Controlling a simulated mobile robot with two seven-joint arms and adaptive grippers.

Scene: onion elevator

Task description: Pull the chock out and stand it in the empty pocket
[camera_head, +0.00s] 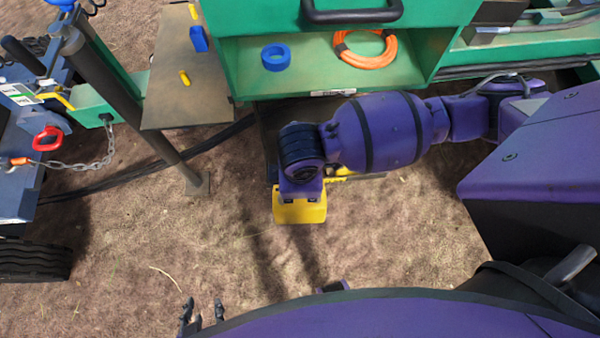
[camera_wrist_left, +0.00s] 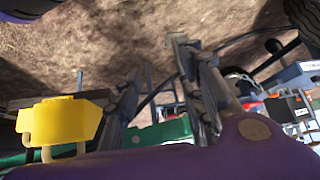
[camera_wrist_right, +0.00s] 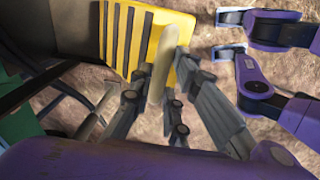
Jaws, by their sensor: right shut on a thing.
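The yellow chock (camera_head: 300,210) hangs at the end of my right arm, over the dirt below the green vehicle's open bay. It also shows in the left wrist view (camera_wrist_left: 60,122). In the right wrist view my right gripper (camera_wrist_right: 160,82) is shut on the chock's pale handle (camera_wrist_right: 159,62). Yellow-and-black stripes (camera_wrist_right: 125,35) show beside the plain yellow face; whether they belong to the chock or its holder I cannot tell. My left gripper (camera_head: 203,310) is open and empty, low at the bottom of the head view, apart from the chock. I cannot make out the empty pocket.
A brown board (camera_head: 180,90) with a blue piece and yellow pegs stands left of the green bay (camera_head: 330,75), which holds a blue ring and an orange coil. A dark post (camera_head: 150,125) stands on the ground. A blue trailer (camera_head: 30,170) is at far left. Dirt between is clear.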

